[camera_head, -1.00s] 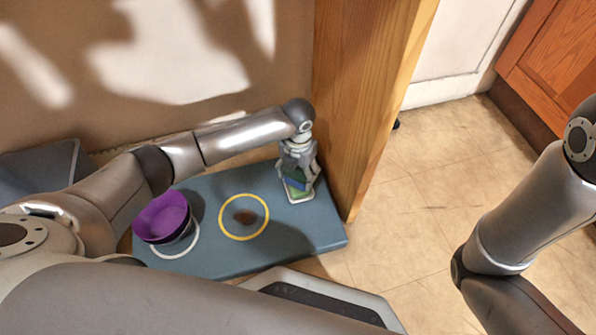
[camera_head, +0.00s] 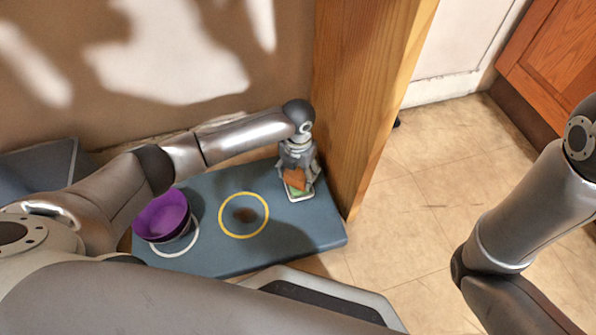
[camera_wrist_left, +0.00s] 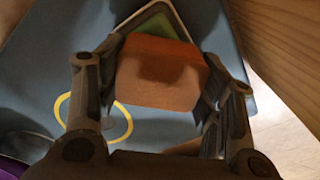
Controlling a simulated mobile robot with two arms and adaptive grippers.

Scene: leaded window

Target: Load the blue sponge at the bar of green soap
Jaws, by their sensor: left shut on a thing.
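My left gripper (camera_head: 297,176) points down at the right end of the blue-grey board, shut on an orange sponge-like block (camera_head: 294,180). In the left wrist view the orange block (camera_wrist_left: 160,74) sits between both fingers. No blue sponge shows now. The green soap (camera_head: 302,191) lies just beyond and below the block, in a pale-rimmed square outline; it also shows in the left wrist view (camera_wrist_left: 155,24), partly hidden by the block. I cannot tell whether block and soap touch. My right gripper is out of view.
The blue-grey board (camera_head: 290,245) carries a purple bowl (camera_head: 162,216) by a white ring (camera_head: 178,252), and a yellow ring (camera_head: 243,236) around a dark brown patch. A wooden post (camera_head: 360,110) stands close right of my left gripper. Tiled floor at right is clear.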

